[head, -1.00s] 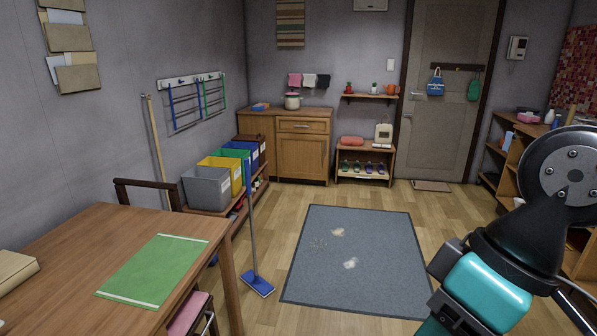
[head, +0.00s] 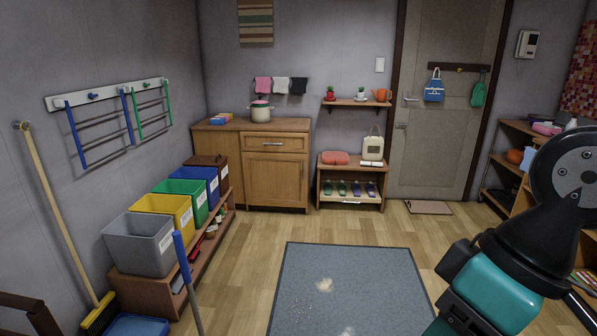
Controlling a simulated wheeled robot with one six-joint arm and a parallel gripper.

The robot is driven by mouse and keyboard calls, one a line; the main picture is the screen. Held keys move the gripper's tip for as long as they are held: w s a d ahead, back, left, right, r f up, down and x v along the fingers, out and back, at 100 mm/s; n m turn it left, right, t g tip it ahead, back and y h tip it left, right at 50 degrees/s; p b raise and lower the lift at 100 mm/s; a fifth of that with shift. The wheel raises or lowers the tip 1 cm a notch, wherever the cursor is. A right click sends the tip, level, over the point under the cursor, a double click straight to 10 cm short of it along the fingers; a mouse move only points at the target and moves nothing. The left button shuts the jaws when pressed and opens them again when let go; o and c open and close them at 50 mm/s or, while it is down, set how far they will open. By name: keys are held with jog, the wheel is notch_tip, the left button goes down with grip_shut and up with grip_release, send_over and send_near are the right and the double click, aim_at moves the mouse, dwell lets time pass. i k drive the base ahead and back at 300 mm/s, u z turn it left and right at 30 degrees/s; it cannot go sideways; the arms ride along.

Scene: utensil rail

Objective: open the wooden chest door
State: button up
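The wooden chest (head: 232,160) stands against the back wall, left of centre in the head view. Its door (head: 276,180) is on the front, below a drawer (head: 273,143), and looks closed. A small dark fitting shows near the door's top. My arm fills the right edge of the head view. My gripper is not in the picture, so its state is hidden.
A grey mat (head: 350,285) lies on open floor before the chest. Bins (head: 140,243) on a low shelf line the left wall. A blue-handled mop (head: 186,275) stands in the near left. A shoe rack (head: 350,190) is right of the chest.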

aim_at(271, 178)
jog(key=u, duration=0.05)
jog(key=i, duration=2.1)
jog(key=u, duration=0.35)
jog(key=i, duration=2.1)
jog(key=u, duration=0.35)
jog(key=i, duration=0.6)
jog(key=u, duration=0.1)
